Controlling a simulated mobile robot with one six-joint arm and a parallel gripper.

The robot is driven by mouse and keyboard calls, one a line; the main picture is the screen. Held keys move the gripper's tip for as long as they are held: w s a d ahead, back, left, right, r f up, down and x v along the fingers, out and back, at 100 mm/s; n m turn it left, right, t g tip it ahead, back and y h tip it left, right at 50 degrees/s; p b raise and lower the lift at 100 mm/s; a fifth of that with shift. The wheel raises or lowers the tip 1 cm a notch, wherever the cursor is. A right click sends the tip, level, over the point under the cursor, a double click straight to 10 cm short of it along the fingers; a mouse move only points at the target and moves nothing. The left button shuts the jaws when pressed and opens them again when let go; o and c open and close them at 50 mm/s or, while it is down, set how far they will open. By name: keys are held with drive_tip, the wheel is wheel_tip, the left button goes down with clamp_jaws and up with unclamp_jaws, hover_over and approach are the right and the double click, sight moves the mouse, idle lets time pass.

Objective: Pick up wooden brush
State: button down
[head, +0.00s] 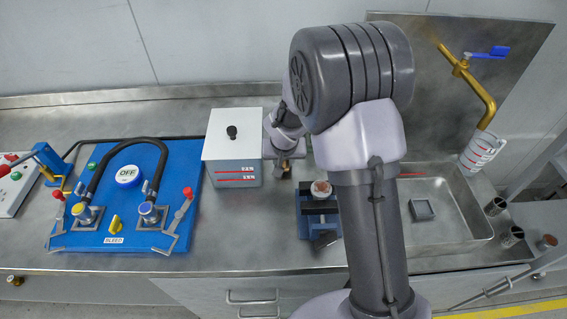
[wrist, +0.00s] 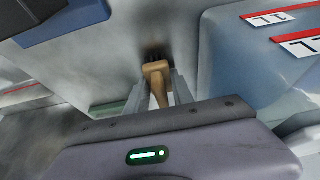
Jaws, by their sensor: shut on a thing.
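The wooden brush (wrist: 157,78) is tan with dark bristles at its far end, in the wrist view. My gripper (wrist: 160,92) is shut on it, with a finger on either side of the wooden part. In the head view, my gripper (head: 285,168) is beside the white-lidded box, low over the counter. The brush (head: 287,176) shows there only as a small brown patch below the gripper. The bristles are close to the counter surface; I cannot tell whether they touch it.
The white-lidded box (head: 232,150) stands close left of my gripper. A blue vise-like fixture (head: 318,207) stands to the right. A blue pump panel (head: 125,240) lies further left, and a sink (head: 440,232) is at the right. Bare counter shows in front of the box.

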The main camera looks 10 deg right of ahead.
wheel_tip(320, 180, up, 10)
drive_tip(key=p, duration=0.4)
